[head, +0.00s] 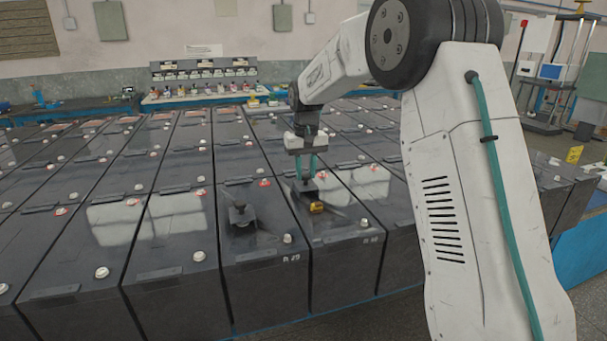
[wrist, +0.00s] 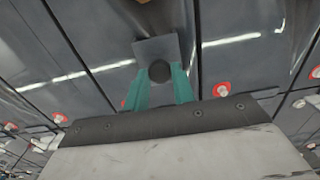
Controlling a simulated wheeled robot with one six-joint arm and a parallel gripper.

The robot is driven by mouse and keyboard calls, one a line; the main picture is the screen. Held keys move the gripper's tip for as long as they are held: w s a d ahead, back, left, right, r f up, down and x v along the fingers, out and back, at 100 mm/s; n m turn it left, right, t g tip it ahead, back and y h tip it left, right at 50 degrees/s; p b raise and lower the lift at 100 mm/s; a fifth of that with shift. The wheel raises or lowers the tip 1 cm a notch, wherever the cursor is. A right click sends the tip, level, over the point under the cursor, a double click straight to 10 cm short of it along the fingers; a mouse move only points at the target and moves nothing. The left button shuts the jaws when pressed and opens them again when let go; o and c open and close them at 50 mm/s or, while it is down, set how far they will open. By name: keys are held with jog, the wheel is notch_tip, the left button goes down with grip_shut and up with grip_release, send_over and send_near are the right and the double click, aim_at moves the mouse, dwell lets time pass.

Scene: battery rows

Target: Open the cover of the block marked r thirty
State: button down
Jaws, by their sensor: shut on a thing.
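The block marked R 30 (head: 345,254) is a dark battery block in the front row, right of the block marked R 29 (head: 265,275). Its cover is a small dark plate, seen in the wrist view (wrist: 150,47) with a round black knob (wrist: 160,71). My gripper (head: 307,178) is over the block's top, its teal fingers shut on the knob, one on each side. A small yellow part (head: 316,207) shows on the block just in front of the fingers. I cannot tell clearly how far the cover is tilted.
A similar dark cover with a knob (head: 240,214) sits on the R 29 block. Rows of dark blocks with white caps and red rings fill the area around. A bench with small bottles (head: 205,88) stands at the back wall.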

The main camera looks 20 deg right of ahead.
aim_at(305, 175)
jog(key=c, duration=1.2)
grip_release()
jog(key=shift+o, duration=0.3)
jog(key=shift+r, duration=0.1)
notch_tip(305, 175, up, 8)
jog(key=shift+f, duration=0.15)
jog(key=shift+f, duration=0.1)
